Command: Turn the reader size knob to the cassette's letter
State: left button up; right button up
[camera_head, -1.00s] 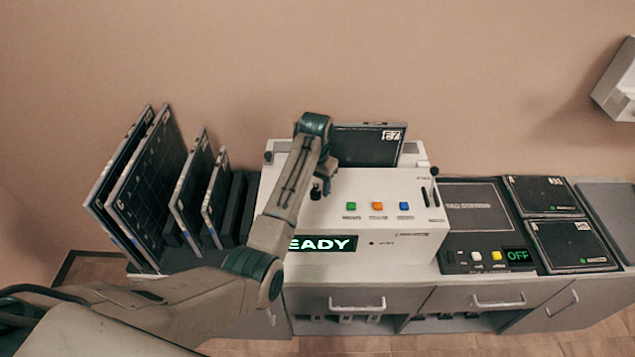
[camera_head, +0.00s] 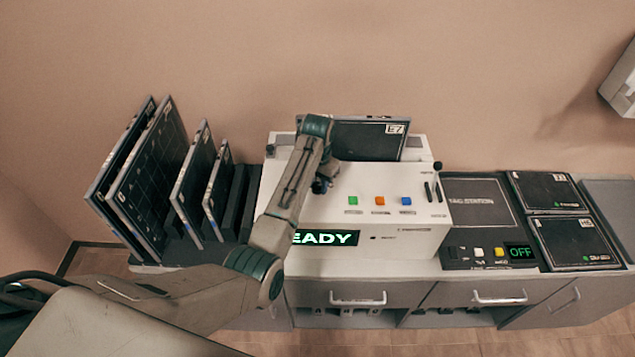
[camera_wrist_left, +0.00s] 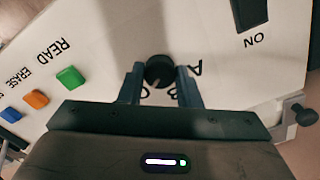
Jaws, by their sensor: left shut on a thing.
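The white reader (camera_head: 400,247) stands on the cabinet with a lit sign ending in "EADY". A dark cassette (camera_head: 365,142) stands at its back; its small white label seems to read E7. The black round size knob (camera_wrist_left: 158,70) is on the reader's top, with letters A and B beside it in the left wrist view; a faint light mark shows at its lower edge. My left gripper (camera_wrist_left: 159,84) is shut on the knob, one finger on each side. In the head view my left gripper (camera_head: 321,184) partly hides the knob. My right gripper is not in view.
Green, orange and blue buttons (camera_head: 379,201) lie right of the knob. Dark panels (camera_head: 152,165) stand in a rack at left. A tag station (camera_head: 476,203) reading OFF and two flat cassettes (camera_head: 577,243) lie at right. Drawers with handles are below.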

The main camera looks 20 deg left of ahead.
pick_arm(q)
jog(key=n, duration=1.1)
dwell(0.3)
jog(key=shift+n, duration=0.4)
jog(key=o, duration=1)
jog(key=shift+c, duration=0.2)
